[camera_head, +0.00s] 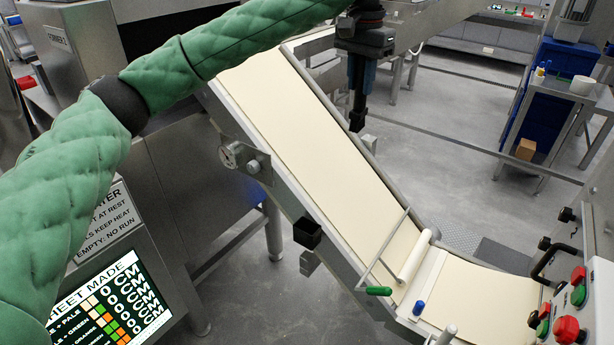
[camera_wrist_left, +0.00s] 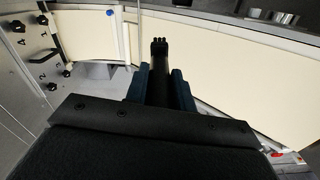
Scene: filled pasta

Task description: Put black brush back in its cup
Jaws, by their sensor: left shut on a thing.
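My left gripper (camera_head: 362,78) hangs above the far side of the pale sheet on the sloping conveyor. Its fingers are shut on the black brush (camera_head: 357,112), which points down with its dark lower end free. In the left wrist view the brush (camera_wrist_left: 159,65) sticks out between the dark blue fingers of my left gripper (camera_wrist_left: 160,90). My right gripper is not in view.
The conveyor sheet (camera_head: 320,140) slopes down to a roller (camera_head: 414,256) with a green-handled bar (camera_head: 378,291). A control panel with red and green buttons (camera_head: 566,329) stands at the lower right.

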